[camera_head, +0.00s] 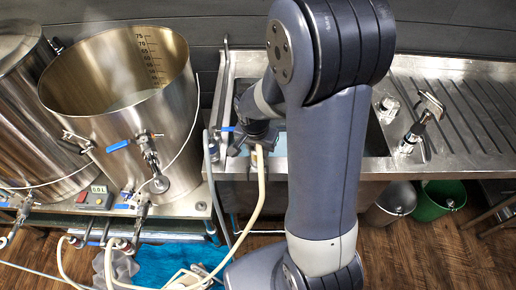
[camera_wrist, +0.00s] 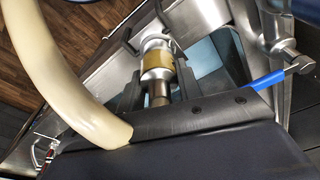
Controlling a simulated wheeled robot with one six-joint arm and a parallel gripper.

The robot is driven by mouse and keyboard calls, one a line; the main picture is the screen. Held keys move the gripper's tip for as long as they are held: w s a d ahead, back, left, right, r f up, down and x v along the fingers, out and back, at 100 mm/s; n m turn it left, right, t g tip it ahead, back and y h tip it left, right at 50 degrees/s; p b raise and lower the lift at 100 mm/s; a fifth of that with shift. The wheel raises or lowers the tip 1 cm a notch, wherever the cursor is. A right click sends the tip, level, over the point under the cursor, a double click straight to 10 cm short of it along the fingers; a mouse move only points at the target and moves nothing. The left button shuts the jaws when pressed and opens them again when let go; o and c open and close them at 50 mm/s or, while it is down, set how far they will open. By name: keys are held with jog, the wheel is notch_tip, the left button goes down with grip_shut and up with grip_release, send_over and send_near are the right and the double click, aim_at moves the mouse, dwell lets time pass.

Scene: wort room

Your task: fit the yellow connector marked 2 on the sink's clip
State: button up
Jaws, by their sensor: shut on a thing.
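My gripper (camera_head: 250,138) is over the front edge of the sink (camera_head: 285,165). In the wrist view my gripper (camera_wrist: 158,82) is shut on a silver connector with a yellow band (camera_wrist: 157,68). Its mark cannot be read. A thick cream hose (camera_wrist: 55,70) curves past the gripper at left; in the head view it (camera_head: 256,190) hangs down from the gripper. Metal at the sink edge lies close beyond the connector in the wrist view. I cannot make out the clip clearly, nor whether the connector touches it. My arm hides part of the sink.
A large steel kettle (camera_head: 120,85) with a blue-handled valve stands left of the sink. A grey hose (camera_head: 215,190) hangs close beside my gripper. A tap (camera_head: 422,122) is on the drainboard (camera_head: 470,110) at right. Grey (camera_head: 390,203) and green (camera_head: 440,200) buckets stand below.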

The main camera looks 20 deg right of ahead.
jog(key=o, duration=1.1)
jog(key=shift+f, duration=0.1)
jog(key=shift+o, duration=0.2)
notch_tip(320, 180, up, 11)
jog(key=s+a, duration=0.1)
jog(key=shift+f, duration=0.15)
jog(key=shift+s, duration=0.1)
jog(key=f, duration=0.7)
jog(key=w+d+f, duration=0.1)
jog(key=f, duration=0.2)
jog(key=shift+f, duration=0.2)
jog(key=shift+w+r+p, duration=0.15)
jog(key=shift+r+p, duration=0.05)
jog(key=shift+p, duration=0.15)
